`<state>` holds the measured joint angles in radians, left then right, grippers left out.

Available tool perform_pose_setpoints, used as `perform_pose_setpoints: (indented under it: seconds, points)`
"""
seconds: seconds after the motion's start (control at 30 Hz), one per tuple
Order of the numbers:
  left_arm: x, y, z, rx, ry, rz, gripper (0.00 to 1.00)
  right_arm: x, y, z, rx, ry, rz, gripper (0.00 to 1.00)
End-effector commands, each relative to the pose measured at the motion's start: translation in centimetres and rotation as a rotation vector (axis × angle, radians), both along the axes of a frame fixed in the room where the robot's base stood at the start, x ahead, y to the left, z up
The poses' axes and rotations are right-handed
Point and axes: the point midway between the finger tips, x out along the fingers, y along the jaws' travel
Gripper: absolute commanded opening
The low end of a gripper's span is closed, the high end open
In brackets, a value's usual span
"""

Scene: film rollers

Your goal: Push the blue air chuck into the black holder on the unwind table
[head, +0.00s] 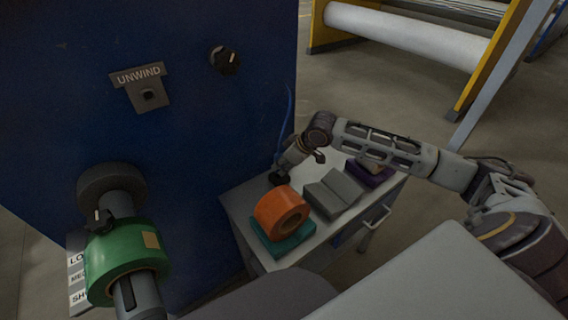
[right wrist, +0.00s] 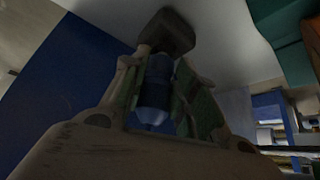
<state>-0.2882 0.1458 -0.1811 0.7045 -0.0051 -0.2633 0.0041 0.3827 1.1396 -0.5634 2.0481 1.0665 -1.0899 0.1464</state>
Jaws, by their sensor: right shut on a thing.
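My right gripper (head: 293,160) is over the back left of the small grey table (head: 236,208) beside the blue machine. It is shut on the blue air chuck (right wrist: 155,88), which shows between the fingers in the right wrist view. A thin blue hose (head: 289,108) rises above the gripper in the head view. The black holder (head: 279,178) is on the table just below the fingertips. In the right wrist view it is the dark block (right wrist: 168,32) beyond the chuck. The chuck's far end is close to it, but I cannot tell how deep it sits. My left gripper is out of view.
On the table, an orange roll (head: 281,212) rests on a teal block (head: 283,245), with grey blocks (head: 332,192) and a purple item (head: 370,174) to the right. A green roll (head: 122,262) is on the machine's shaft at left. Open floor lies right of the table.

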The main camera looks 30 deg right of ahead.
Motion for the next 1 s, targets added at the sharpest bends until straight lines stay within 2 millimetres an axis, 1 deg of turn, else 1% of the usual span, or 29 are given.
perform_pose_setpoints:
  seconds: [0.47,1.0]
  points:
    - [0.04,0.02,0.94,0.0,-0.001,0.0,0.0,-0.07,0.03,0.04,0.005,0.004,0.001,0.0]
    - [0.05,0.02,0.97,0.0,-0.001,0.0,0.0,-0.06,0.04,-0.01,0.006,0.004,0.0,0.0]
